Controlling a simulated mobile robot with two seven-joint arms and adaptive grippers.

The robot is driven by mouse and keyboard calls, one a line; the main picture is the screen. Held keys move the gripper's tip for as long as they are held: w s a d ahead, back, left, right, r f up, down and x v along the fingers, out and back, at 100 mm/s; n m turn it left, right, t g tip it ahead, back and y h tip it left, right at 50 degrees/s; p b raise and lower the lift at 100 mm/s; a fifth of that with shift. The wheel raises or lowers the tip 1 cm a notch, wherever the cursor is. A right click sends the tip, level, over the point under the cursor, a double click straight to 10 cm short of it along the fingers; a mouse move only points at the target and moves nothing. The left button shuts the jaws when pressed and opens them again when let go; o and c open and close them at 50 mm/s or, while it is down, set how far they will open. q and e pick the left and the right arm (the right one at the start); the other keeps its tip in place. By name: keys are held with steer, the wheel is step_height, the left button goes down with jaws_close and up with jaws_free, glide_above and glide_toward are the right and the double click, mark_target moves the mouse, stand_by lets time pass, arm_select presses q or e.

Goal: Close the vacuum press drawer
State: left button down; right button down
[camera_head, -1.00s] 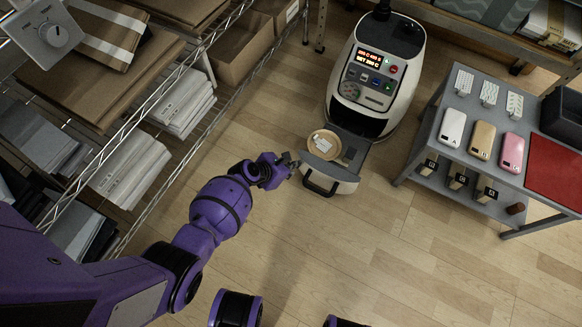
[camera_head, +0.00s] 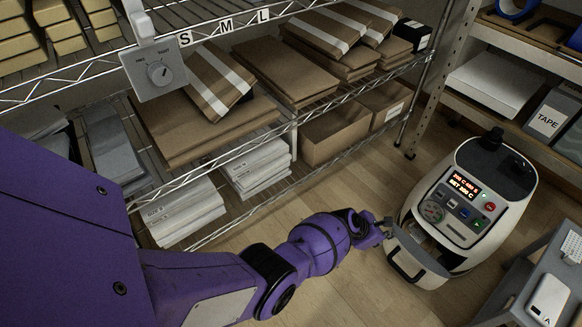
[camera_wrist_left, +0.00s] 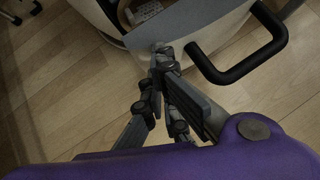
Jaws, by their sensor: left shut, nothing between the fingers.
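The vacuum press (camera_head: 475,200) is a white rounded machine with a lit red display, standing on the floor at right in the head view. Its drawer (camera_head: 418,266) is at the lower front, with a black bar handle (camera_head: 403,271), and stands partly out. In the left wrist view the drawer front (camera_wrist_left: 205,25) fills the top, with a narrow view inside onto a tan round rim and a white item. My left gripper (camera_head: 388,222) is shut and empty, its fingertips (camera_wrist_left: 162,55) at the drawer's front edge, left of the handle; contact is unclear. My right gripper is out of view.
A wire shelf (camera_head: 225,150) with boxes and wrapped stacks runs along the left and back. A grey table (camera_head: 520,285) with a white phone case (camera_head: 548,298) stands at the lower right. The wooden floor (camera_head: 340,285) in front of the press is clear.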

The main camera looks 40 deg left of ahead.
mark_target(395, 227)
arm_select(q)
steer(key=w, duration=0.1)
steer(key=w+d+b, duration=0.1)
steer(key=w, duration=0.1)
steer(key=w+b, duration=0.1)
steer(key=w, duration=0.1)
steer(key=shift+w+d, duration=0.1)
steer(key=shift+d, duration=0.15)
steer(key=shift+w+r, duration=0.15)
steer(key=shift+w, duration=0.1)
steer(key=shift+d, duration=0.1)
